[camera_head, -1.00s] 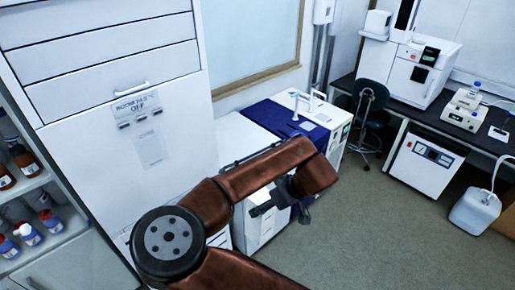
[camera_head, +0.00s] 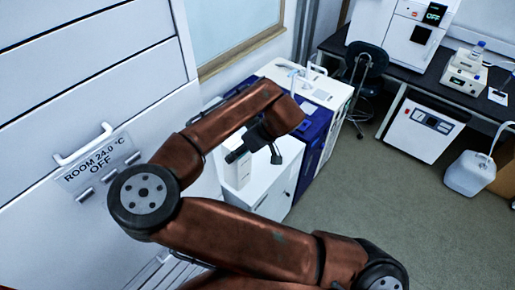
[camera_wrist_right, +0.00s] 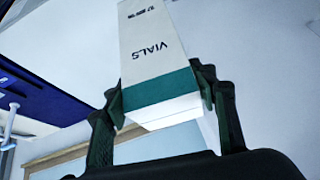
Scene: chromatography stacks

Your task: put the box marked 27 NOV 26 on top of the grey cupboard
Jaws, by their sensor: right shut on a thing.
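My right gripper (camera_head: 262,148) is shut on a white box (camera_head: 237,170), seen in the head view above and in front of a pale low cupboard (camera_head: 278,180). In the right wrist view the fingers (camera_wrist_right: 165,108) close on both sides of the white box (camera_wrist_right: 150,45), which has a green band and the word VIALS. Smaller print near its far end is too small to read, and no date is legible. From the head view I cannot tell whether the box touches the cupboard. My left gripper is not in view.
A tall white cabinet (camera_head: 80,120) with a handle and a ROOM 24.0 °C OFF label stands at left. A dark chair (camera_head: 365,75), a black bench (camera_head: 400,65) and a white jug (camera_head: 470,175) stand farther right. Floor between is open.

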